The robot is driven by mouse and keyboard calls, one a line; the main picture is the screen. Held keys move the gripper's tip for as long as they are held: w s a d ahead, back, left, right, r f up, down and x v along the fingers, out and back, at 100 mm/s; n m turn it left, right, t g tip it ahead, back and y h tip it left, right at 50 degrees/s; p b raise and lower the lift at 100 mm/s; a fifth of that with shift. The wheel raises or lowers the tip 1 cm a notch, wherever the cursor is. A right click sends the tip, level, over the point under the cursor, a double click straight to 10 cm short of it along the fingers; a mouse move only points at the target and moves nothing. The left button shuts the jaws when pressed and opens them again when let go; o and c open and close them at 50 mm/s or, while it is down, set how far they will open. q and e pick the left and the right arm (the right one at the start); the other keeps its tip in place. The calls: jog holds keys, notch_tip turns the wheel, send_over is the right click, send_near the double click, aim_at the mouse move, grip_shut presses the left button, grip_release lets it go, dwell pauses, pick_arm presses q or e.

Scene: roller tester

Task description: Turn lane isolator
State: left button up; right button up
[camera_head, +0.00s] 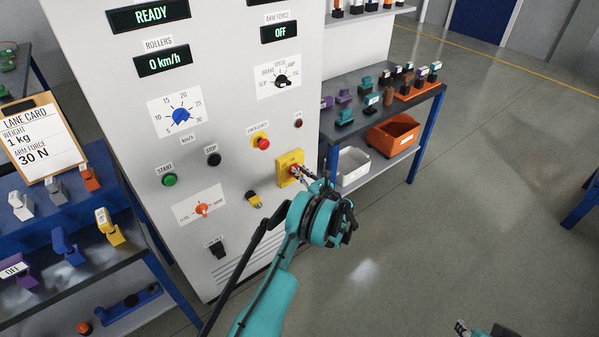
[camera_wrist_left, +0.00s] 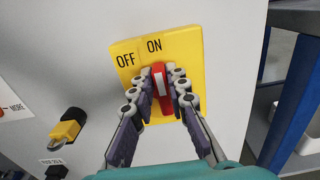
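The lane isolator is a yellow plate (camera_head: 283,158) on the right side of the grey cabinet front. In the left wrist view the plate (camera_wrist_left: 192,45) reads OFF at left and ON at right. Its red handle (camera_wrist_left: 160,76), with a white stripe, points up towards ON. My left gripper (camera_head: 298,171) is at the handle; in the wrist view its fingers (camera_wrist_left: 159,88) lie on both sides of the handle, close against it. My right gripper (camera_head: 463,328) shows only in part at the bottom edge; its fingers are unclear.
A yellow-and-black switch (camera_head: 253,199) sits left of the isolator, and a red emergency button (camera_head: 262,142) above. Displays read READY, 0 km/h and OFF. A blue-framed bench (camera_head: 433,120) with an orange bin (camera_head: 393,134) stands right.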

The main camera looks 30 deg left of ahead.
pick_arm(q)
jog(key=shift+n, duration=0.3)
grip_shut()
jog(key=n, duration=0.5)
jog(key=s+f+n, duration=0.1)
jog(key=n, duration=0.5)
jog(key=s+f+n, duration=0.1)
jog(key=n, duration=0.5)
jog(key=shift+a, duration=0.35)
jog(key=shift+f+n, duration=0.1)
jog(key=shift+n, duration=0.2)
jog(key=o, duration=0.7)
grip_release()
jog(key=shift+d, duration=0.1)
